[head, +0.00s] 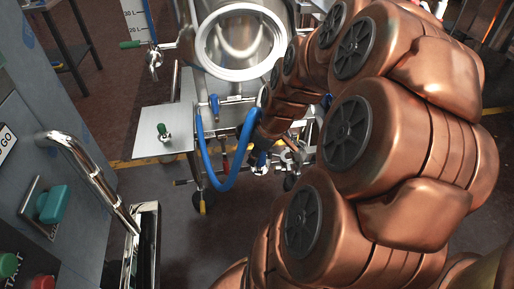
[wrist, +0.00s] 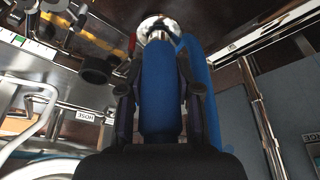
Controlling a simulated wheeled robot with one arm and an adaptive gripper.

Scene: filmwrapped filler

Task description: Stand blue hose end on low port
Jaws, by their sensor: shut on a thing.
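In the wrist view my gripper (wrist: 160,90) is shut on the thick blue hose end (wrist: 158,75), with one dark finger along each side. A shiny round metal piece (wrist: 153,25) shows at the far tip of the blue part; I cannot tell whether it belongs to the hose or to a port. In the head view the blue hose (head: 222,186) hangs in a loop in front of the steel vessel, its right side rising to my arm. My copper arm hides most of the gripper there. I cannot clearly tell which fitting is the low port.
A steel vessel (head: 238,42) stands on a frame behind the hose. A pale side shelf (head: 150,146) carries a green-handled valve (head: 163,132). A grey cabinet (head: 60,140) with a rail handle (head: 92,170) is at left. Open floor lies below the hose loop.

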